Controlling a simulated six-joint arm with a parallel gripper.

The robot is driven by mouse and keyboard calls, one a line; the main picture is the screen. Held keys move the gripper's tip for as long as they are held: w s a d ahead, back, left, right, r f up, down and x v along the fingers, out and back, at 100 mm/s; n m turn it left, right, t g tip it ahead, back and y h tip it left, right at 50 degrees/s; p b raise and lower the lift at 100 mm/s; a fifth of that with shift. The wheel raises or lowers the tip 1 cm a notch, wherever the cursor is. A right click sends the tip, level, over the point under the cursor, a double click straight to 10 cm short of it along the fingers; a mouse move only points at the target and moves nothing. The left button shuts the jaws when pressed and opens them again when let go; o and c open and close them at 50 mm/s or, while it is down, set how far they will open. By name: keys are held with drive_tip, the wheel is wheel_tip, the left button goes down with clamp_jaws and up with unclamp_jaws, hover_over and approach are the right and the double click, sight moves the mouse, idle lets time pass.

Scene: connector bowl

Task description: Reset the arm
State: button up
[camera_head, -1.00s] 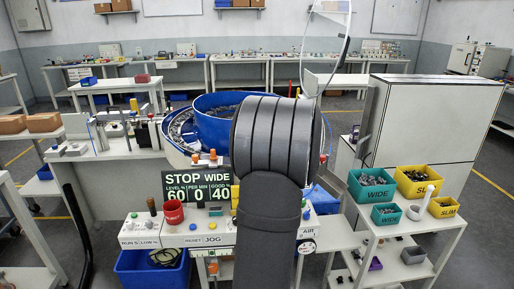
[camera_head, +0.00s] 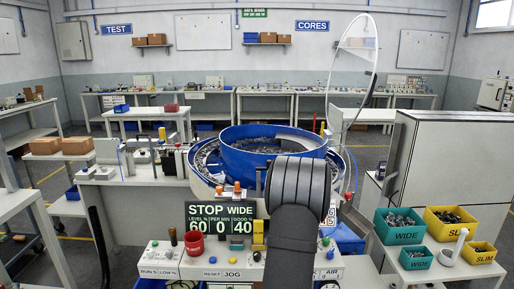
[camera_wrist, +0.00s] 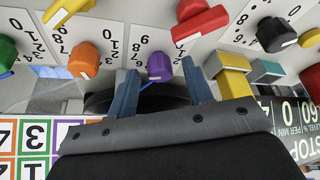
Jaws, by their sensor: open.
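My gripper (camera_wrist: 161,90) shows in the wrist view with its two blue fingers apart and nothing held between them. A purple knob (camera_wrist: 159,67) appears beyond the gap between the fingertips; I cannot tell how far off it is. A yellow block (camera_wrist: 233,77) is right of the right finger. In the head view my dark arm stands in front of the blue feeder bowl (camera_head: 240,155) and hides the gripper.
A display (camera_head: 221,226) reads STOP WIDE, 60, 0, 40. Teal bins (camera_head: 397,238) and yellow bins (camera_head: 445,226) are at the right. A clear raised cover (camera_head: 357,50) stands behind my arm. The grey cabinet (camera_head: 450,165) is right.

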drive_tip(key=shift+f, duration=0.15)
drive_tip(key=v, duration=1.7)
drive_tip(key=x, duration=1.7)
drive_tip(key=shift+w+a+f, duration=0.1)
drive_tip(key=shift+m, duration=0.7)
drive_tip(key=shift+a+m+t+h, duration=0.15)
drive_tip(key=shift+m+h, duration=0.35)
drive_tip(key=shift+m, duration=0.55)
drive_tip(key=shift+m+t+h, duration=0.15)
drive_tip(key=shift+m+h, duration=0.35)
drive_tip(key=shift+m, duration=0.55)
drive_tip(key=shift+a+m+h, duration=0.15)
drive_tip(key=shift+m+h, duration=0.45)
drive_tip(key=shift+m, duration=1)
drive_tip(key=shift+a+m+h, duration=0.1)
drive_tip(key=shift+m+h, duration=0.5)
drive_tip(key=shift+m, duration=1)
drive_tip(key=shift+s+a+r, duration=0.1)
drive_tip(key=shift+s+r, duration=0.1)
drive_tip(key=shift+r, duration=0.25)
